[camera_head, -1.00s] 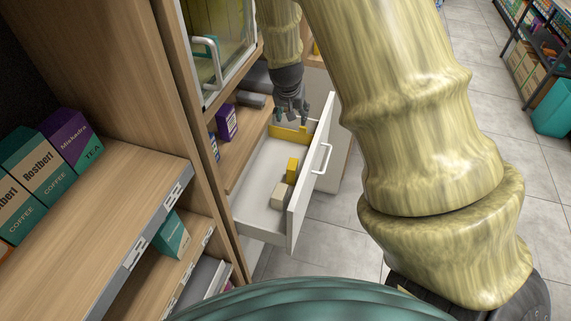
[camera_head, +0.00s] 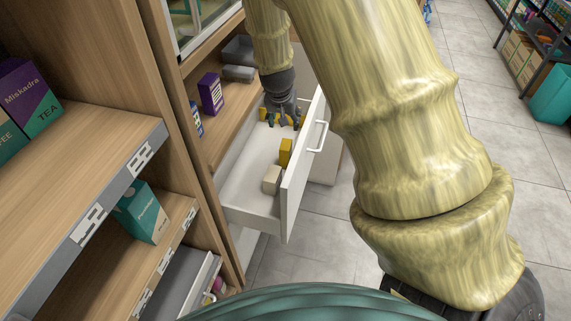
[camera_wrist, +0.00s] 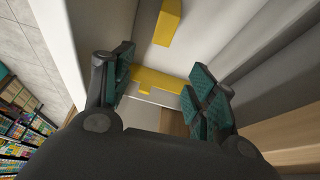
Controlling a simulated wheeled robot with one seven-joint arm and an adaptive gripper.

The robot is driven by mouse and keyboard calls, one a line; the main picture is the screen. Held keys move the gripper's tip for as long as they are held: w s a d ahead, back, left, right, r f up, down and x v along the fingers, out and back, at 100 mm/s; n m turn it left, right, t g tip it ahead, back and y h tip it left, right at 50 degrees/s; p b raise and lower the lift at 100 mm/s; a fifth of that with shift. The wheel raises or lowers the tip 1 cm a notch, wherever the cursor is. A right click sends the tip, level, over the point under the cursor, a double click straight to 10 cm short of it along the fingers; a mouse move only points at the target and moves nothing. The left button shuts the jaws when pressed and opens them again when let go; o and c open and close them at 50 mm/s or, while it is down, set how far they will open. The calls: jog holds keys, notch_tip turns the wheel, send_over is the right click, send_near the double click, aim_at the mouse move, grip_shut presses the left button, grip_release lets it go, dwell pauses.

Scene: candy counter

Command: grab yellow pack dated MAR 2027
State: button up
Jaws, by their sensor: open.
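An open white drawer (camera_head: 242,207) holds a yellow pack (camera_head: 286,152) standing near its front panel and a beige pack (camera_head: 271,180) beside it. The yellow pack also shows at the top of the wrist view (camera_wrist: 167,22). A yellow piece (camera_wrist: 158,81) lies at the drawer's end, between my fingers in the wrist view; in the head view my gripper mostly hides it. My gripper (camera_head: 283,122) is open and points down into the far end of the drawer. It appears in the wrist view (camera_wrist: 160,88) with its fingers apart. No date is readable.
The drawer front with its handle (camera_head: 318,137) stands close to my gripper. A purple box (camera_head: 210,94) and a grey tray (camera_head: 238,73) are on the shelf beside the drawer. A teal box (camera_head: 143,213) stands on a lower shelf. The drawer's near left floor is clear.

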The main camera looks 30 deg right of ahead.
jog(key=b, duration=0.8)
send_near(286, 146)
jog(key=x, duration=0.5)
jog(key=shift+w, duration=0.1)
jog(key=shift+b+x, duration=0.55)
jog(key=shift+x, duration=4.9)
jog(key=shift+a, duration=0.15)
jog(key=c, duration=1.1)
jog(key=shift+c, duration=0.2)
jog(key=shift+r, duration=0.1)
